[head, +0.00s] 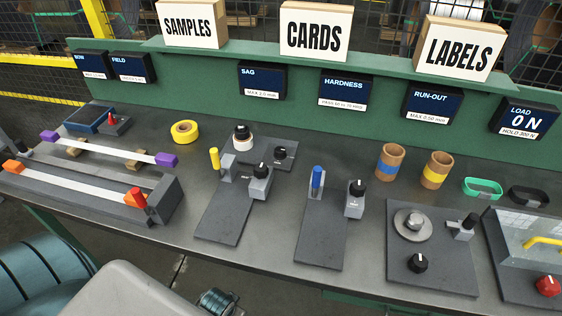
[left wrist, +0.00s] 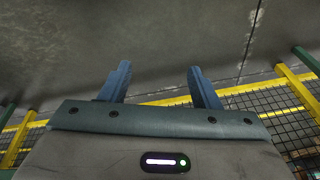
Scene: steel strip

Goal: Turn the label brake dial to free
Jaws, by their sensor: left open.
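Several dials stand on the bench in the head view, and no readable writing marks which is the label brake dial. A black dial (head: 281,153) sits on a small dark plate beside a white roll with a black knob on top (head: 242,138); it may be the label brake dial. Its pointer setting is too small to read. My left gripper (left wrist: 160,78) shows in the left wrist view, open and empty, fingers apart over bare grey floor. It is not in the head view, away from the dials. My right gripper is in neither view.
Other black dials stand on blocks (head: 261,171) (head: 357,187) and on a plate (head: 417,263). A red knob (head: 547,286) is at the right. Yellow tape (head: 185,131), cardboard tubes (head: 390,161) and a strip fixture (head: 90,180) share the bench. A green back panel (head: 190,98) rises behind.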

